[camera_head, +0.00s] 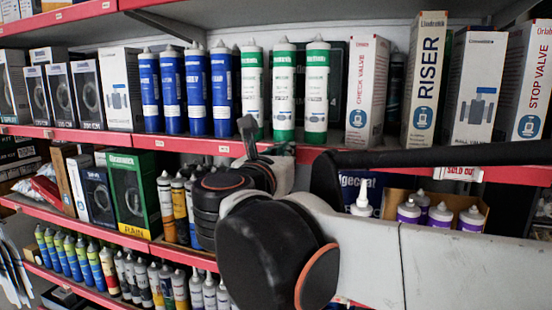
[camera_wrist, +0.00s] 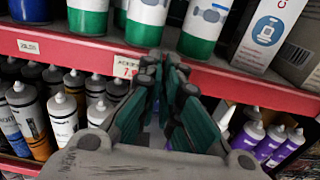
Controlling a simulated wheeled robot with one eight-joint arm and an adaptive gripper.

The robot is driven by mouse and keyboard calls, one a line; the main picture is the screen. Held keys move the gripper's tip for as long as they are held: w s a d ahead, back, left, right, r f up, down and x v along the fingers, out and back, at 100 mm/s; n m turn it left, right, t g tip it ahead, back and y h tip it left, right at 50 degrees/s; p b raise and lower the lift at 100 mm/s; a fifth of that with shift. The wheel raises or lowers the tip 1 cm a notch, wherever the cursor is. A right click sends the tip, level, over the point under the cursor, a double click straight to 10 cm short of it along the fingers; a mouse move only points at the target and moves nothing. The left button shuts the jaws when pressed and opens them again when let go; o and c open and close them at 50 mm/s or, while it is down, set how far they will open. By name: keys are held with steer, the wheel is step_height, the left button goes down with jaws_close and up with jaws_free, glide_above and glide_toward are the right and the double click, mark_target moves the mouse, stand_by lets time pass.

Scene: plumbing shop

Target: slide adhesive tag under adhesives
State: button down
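A white tag (camera_wrist: 127,65) with small print and a red figure sits on the red shelf edge in the wrist view, below green-and-white cartridges (camera_wrist: 146,22). The print is too small to read surely. My gripper (camera_wrist: 164,60) points at the shelf edge just right of this tag, its fingertips together with nothing seen between them; contact with the edge is unclear. In the head view, the green-and-white cartridges (camera_head: 284,90) stand upright beside blue cartridges (camera_head: 172,90). My arm hides part of the shelf edge below them, and the fingertips are hard to make out there.
Another white tag (camera_wrist: 28,47) is further left on the red rail (camera_wrist: 80,52). A check valve box (camera_head: 366,92) and a riser box (camera_head: 424,85) stand right of the cartridges. A sold-out tag (camera_head: 461,172) is at right.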

steer(key=shift+d, duration=0.1)
steer(key=c, duration=1.8)
jaws_free()
steer(key=shift+s, duration=0.1)
steer(key=v, duration=1.2)
